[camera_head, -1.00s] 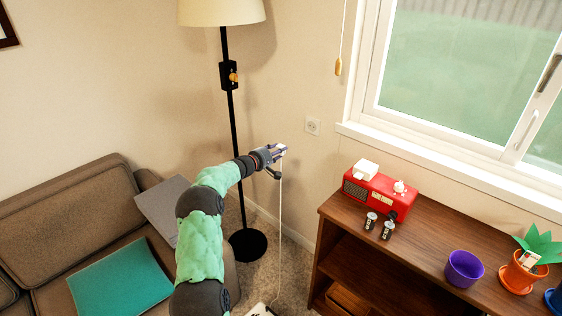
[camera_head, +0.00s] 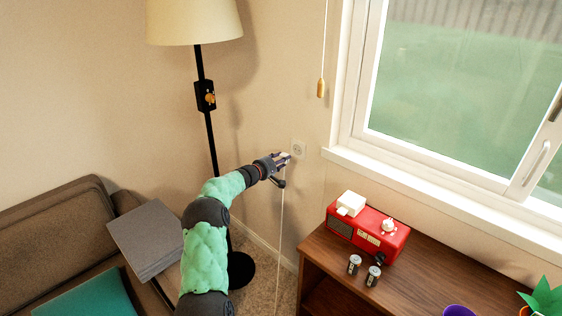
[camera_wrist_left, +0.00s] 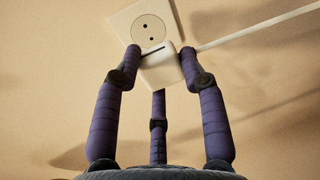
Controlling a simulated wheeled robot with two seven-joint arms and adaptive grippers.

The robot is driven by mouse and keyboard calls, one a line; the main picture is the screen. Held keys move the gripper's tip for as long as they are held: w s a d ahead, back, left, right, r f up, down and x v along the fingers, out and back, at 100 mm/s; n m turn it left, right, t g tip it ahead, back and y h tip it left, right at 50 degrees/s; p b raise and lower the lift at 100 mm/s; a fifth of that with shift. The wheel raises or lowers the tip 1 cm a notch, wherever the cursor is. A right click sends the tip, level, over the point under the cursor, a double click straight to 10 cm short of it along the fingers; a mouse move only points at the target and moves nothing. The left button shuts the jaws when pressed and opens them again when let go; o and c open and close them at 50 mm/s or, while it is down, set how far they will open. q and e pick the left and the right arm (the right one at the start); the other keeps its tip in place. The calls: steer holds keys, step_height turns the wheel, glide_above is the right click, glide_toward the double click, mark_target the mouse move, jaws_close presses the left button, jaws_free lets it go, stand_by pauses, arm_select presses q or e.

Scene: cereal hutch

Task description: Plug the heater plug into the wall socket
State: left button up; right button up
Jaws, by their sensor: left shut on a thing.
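The wall socket (camera_head: 298,149) is a pale square plate on the wall, left of the window. In the left wrist view the socket (camera_wrist_left: 149,27) shows its round face with two dark holes. My left gripper (camera_head: 285,157) is just in front of and below the socket. Its purple fingers are shut on the white heater plug (camera_wrist_left: 161,70), which also shows at the fingertips in the head view. The plug appears apart from the holes, below them in the wrist view; the exact gap is unclear. A white cord (camera_head: 281,220) hangs from it. My right gripper is not in view.
A floor lamp (camera_head: 208,130) stands left of the gripper. A window sill (camera_head: 400,180) juts out at the right. A sofa (camera_head: 60,230) is at the left.

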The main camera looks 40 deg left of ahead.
mark_target(297, 150)
arm_select(q)
steer(key=shift+w+d+r, duration=0.1)
steer(key=shift+w, duration=1.15)
steer(key=shift+w+d+r, duration=0.1)
steer(key=shift+w, duration=1.1)
steer(key=shift+m+h+p, duration=0.3)
steer(key=shift+m+h, duration=0.1)
steer(key=shift+h, duration=0.2)
steer(key=shift+w+p, duration=0.45)
steer(key=shift+w, duration=0.1)
steer(key=shift+f+b, duration=0.1)
steer(key=shift+b, duration=0.65)
stand_by(0.8)
steer(key=shift+w+p, duration=0.4)
steer(key=shift+p, duration=0.25)
stand_by(0.6)
steer(key=o, duration=1.1)
steer(key=shift+o, duration=0.2)
